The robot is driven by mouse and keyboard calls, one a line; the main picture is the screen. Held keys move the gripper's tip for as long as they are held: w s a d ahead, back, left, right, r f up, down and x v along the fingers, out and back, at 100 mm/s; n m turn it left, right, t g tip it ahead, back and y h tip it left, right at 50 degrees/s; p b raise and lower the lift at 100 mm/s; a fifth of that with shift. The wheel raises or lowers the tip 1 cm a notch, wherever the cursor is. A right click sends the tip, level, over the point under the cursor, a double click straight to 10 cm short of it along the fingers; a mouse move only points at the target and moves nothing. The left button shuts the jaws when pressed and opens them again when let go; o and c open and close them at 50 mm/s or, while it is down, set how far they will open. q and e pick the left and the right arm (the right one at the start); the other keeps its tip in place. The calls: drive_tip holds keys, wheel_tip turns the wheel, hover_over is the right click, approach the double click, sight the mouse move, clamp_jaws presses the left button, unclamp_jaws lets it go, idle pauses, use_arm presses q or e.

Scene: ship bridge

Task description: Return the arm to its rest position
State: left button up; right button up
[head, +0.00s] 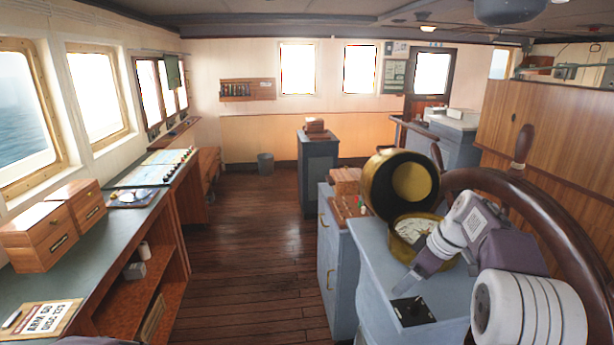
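My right arm comes in from the lower right, with white joints and a purple wrist. Its gripper (402,284) points down and left, over the blue-grey console (370,262) and just in front of the brass compass (402,228) with its lid open. My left gripper is not in view.
A large wooden wheel (545,205) stands close behind my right arm. A long counter at left holds wooden drawer boxes (42,238), a clipboard (42,318) and a chart (150,168). The wooden floor (250,255) between counter and console is clear.

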drive_tip(key=s+a+f+n+g, duration=0.1)
drive_tip(key=s+a+f, duration=0.1)
drive_tip(key=s+a, duration=0.55)
drive_tip(key=s+a+f+m+g+h, duration=0.1)
drive_tip(key=s+a+f+m+h, duration=0.1)
drive_tip(key=s+f+m, duration=0.8)
drive_tip(key=s+a+f, duration=0.1)
drive_tip(key=s+f, duration=0.2)
drive_tip(key=s, duration=0.2)
drive_tip(key=shift+s+a+f+h, duration=0.3)
drive_tip(key=shift+s+a+f, duration=0.05)
drive_tip(key=shift+s, duration=0.05)
drive_tip(key=shift+s, duration=0.1)
